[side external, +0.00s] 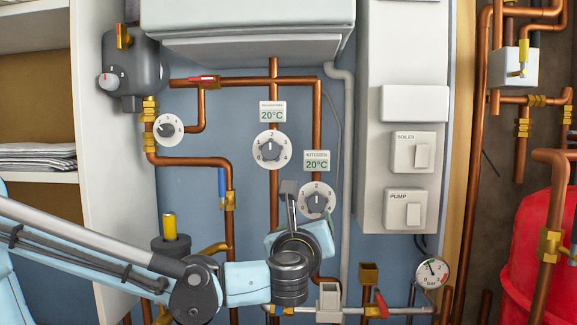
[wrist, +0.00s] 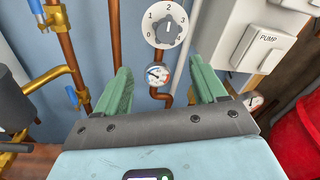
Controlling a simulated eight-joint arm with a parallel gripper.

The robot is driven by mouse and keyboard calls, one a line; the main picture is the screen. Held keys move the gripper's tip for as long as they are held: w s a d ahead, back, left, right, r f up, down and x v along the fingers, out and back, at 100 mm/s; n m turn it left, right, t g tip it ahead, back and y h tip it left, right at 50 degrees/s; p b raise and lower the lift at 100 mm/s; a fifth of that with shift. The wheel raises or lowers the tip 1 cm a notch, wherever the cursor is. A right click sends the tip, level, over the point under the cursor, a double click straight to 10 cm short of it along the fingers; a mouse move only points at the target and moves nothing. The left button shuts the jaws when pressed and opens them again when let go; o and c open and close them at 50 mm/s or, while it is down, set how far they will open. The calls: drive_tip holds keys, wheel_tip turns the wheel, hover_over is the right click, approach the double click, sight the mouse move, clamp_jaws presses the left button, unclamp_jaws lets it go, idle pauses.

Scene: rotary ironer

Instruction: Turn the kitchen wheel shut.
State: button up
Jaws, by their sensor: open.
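The kitchen wheel (side external: 318,201) is a round white dial with a grey knob and numbers, below the label reading KITCHEN 20°C (side external: 317,161). Its knob points roughly up, near the 2. In the wrist view the kitchen wheel (wrist: 167,26) shows at the top centre, beyond the fingertips, with numbers 0 to 4. My gripper (wrist: 160,82) is open and empty, its two green fingers spread apart. I see no contact with the knob.
A similar dial (side external: 270,150) sits up and left, and another (side external: 168,130) further left. Copper pipes (side external: 318,120) run along the blue wall. The PUMP switch (wrist: 262,50) and a red tank (side external: 540,240) are to the right.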

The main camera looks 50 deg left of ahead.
sight(315, 203)
drive_tip(key=shift+m, duration=0.4)
drive_tip(key=x, duration=0.4)
drive_tip(key=r+x, duration=0.1)
drive_tip(key=x, duration=0.6)
drive_tip(key=shift+w+r, duration=0.25)
drive_tip(key=shift+w, duration=0.35)
drive_tip(key=shift+c, duration=0.5)
drive_tip(key=c, duration=1)
